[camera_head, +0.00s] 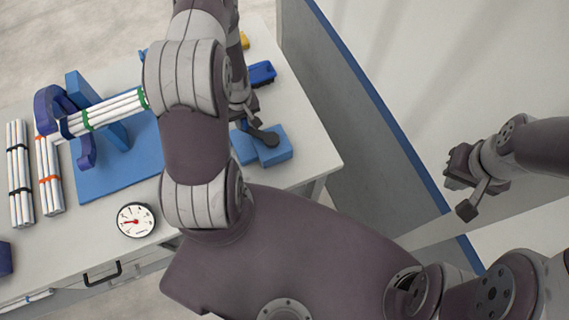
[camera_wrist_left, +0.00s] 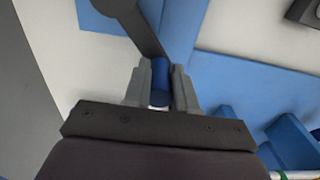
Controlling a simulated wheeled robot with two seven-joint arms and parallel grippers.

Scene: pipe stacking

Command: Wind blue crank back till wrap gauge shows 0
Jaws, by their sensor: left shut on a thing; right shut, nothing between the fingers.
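The blue crank handle (camera_wrist_left: 159,72) stands between the fingers of my left gripper (camera_wrist_left: 161,84), which is shut on it in the left wrist view. A dark crank arm (camera_wrist_left: 146,34) runs from the handle to a round hub. In the head view, my arm largely hides this gripper, and the dark crank hub (camera_head: 268,138) lies over a blue block. The round gauge (camera_head: 135,220) has a white face and red needle pointing left; its markings are too small to read. My right gripper (camera_head: 456,170) is shut and empty, away from the table at right.
A white pipe bundle with green bands (camera_head: 115,108) rests at a blue fixture (camera_head: 105,178). Bundles with black bands (camera_head: 18,165) and orange bands (camera_head: 48,168) lie at left. A blue-edged grey panel (camera_head: 330,130) stands right of the table.

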